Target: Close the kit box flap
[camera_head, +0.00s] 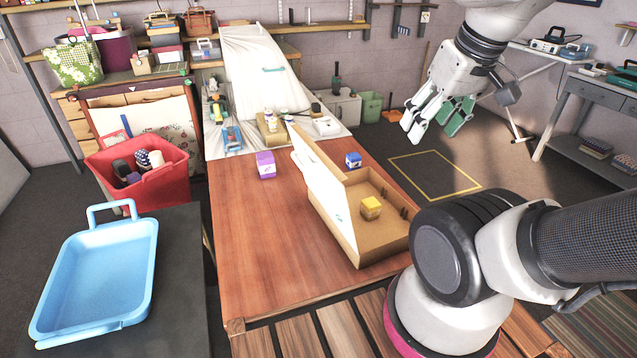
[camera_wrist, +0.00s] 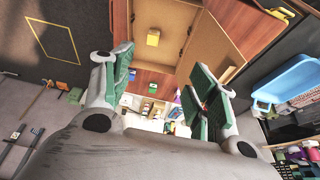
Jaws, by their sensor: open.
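The kit box (camera_head: 384,247) is a shallow cardboard box on the wooden table (camera_head: 250,235). Its flap (camera_head: 318,180), white on the side facing left, stands raised and tilted along the box's left side, so the box is open. A small yellow-topped block (camera_head: 370,207) lies inside; it also shows in the wrist view (camera_wrist: 152,37). My gripper (camera_head: 432,127) is open and empty, in the air behind and to the right of the box, touching nothing. The wrist view shows both fingers (camera_wrist: 158,76) spread apart, with the box (camera_wrist: 185,22) beyond them.
A purple block (camera_head: 266,165) and a blue block (camera_head: 353,160) stand on the table near the box. A red bin (camera_head: 172,180) and a blue tray (camera_head: 140,262) are to the left. A yellow square (camera_head: 435,174) marks the floor. The table's left part is clear.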

